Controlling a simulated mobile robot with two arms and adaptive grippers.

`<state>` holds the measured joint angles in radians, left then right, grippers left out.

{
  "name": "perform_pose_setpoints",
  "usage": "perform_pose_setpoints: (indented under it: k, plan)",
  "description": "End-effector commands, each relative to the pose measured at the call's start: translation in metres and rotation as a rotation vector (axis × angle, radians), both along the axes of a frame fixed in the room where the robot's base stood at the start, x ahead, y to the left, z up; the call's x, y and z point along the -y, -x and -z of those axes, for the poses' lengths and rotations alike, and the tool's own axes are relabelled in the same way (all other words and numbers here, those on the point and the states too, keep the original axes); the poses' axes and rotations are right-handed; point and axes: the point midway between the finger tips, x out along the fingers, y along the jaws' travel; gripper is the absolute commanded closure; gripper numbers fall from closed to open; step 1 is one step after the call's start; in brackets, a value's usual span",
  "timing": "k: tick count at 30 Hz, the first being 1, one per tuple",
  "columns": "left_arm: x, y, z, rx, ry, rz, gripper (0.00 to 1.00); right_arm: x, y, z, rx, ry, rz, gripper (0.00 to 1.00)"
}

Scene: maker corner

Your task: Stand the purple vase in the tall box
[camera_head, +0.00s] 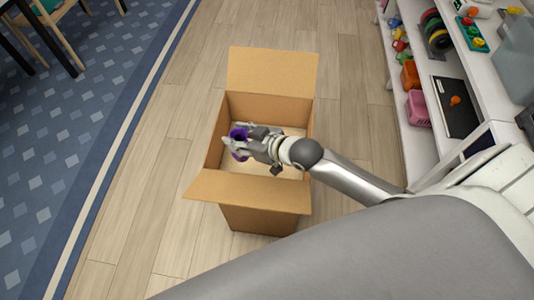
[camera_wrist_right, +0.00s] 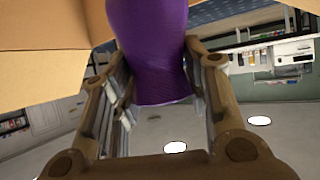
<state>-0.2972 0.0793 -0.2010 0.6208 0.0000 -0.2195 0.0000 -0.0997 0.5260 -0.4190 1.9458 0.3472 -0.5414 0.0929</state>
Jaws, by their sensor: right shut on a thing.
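The tall cardboard box (camera_head: 262,205) stands open on the wood floor, with flaps spread at its far and near sides. My right gripper (camera_head: 236,146) is over the box opening, towards its left side, and is shut on the purple vase (camera_head: 239,134). In the right wrist view the vase (camera_wrist_right: 150,45) sits between the two fingers (camera_wrist_right: 155,85). A cardboard wall or flap (camera_wrist_right: 40,50) shows beside it. The fingers and hand hide much of the vase in the head view, and how deep it is in the box cannot be told. My left gripper is not in view.
White shelving (camera_head: 455,75) on the right holds colourful spools, a pink basket (camera_head: 418,108) and other items. A blue patterned rug (camera_head: 75,140) lies at left, with chair legs at its top. Wood floor around the box is clear.

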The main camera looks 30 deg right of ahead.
Motion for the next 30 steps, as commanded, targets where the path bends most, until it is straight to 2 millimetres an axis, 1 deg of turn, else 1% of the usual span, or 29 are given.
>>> perform_pose_setpoints:
  k: [1,3,6,10,12,14,18,21,26,30]
  plan:
    - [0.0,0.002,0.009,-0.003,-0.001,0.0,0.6,0.001,-0.011,0.015,0.002,0.001,-0.028,0.86]
    - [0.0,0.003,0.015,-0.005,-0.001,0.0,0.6,0.001,-0.022,0.028,0.001,0.002,-0.062,0.86]
    - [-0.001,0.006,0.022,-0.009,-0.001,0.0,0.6,0.005,-0.038,0.041,0.002,0.003,-0.088,0.86]
    - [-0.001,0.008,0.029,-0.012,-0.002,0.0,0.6,0.013,-0.056,0.052,0.002,0.002,-0.097,0.86]
    - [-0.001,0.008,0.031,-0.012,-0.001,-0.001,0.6,0.017,-0.062,0.057,0.0,0.0,-0.096,0.86]
    - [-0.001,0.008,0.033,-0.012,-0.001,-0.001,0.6,0.019,-0.065,0.064,-0.001,0.002,-0.095,0.86]
    - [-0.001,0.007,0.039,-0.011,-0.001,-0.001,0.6,0.02,-0.065,0.092,-0.004,0.003,-0.094,0.86]
    - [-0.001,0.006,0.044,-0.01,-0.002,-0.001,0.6,0.02,-0.065,0.108,-0.002,0.002,-0.094,0.86]
    - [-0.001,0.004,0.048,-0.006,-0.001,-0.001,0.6,0.019,-0.065,0.122,-0.001,0.003,-0.094,0.86]
    - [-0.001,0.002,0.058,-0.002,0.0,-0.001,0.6,0.019,-0.065,0.144,-0.003,0.001,-0.094,0.86]
